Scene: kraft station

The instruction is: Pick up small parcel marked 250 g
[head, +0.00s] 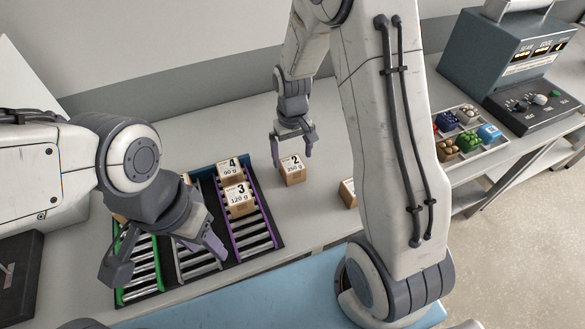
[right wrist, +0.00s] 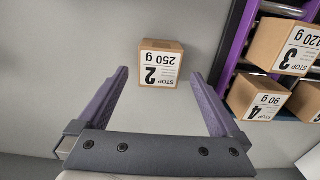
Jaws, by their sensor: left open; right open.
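The small parcel marked 250 g (head: 292,170) is a brown cardboard box with a white label reading 2. It stands on the grey table, right of the roller rack. In the right wrist view the parcel (right wrist: 161,64) lies ahead of the fingertips, roughly between their lines, label facing the camera. My right gripper (head: 293,153) is open and empty, just above and behind the parcel in the head view; its purple fingers (right wrist: 160,82) show in the wrist view. My left gripper (head: 165,262) is open over the left part of the rack, with nothing seen between its fingers.
The rack (head: 272,240) has green, grey and purple lanes. Parcels marked 4, 90 g (head: 230,170) and 3, 120 g (head: 239,199) sit in the purple lane. Another box (head: 347,193) is partly hidden behind my right arm. A sorting tray (head: 503,139) and a console (head: 470,60) stand at right.

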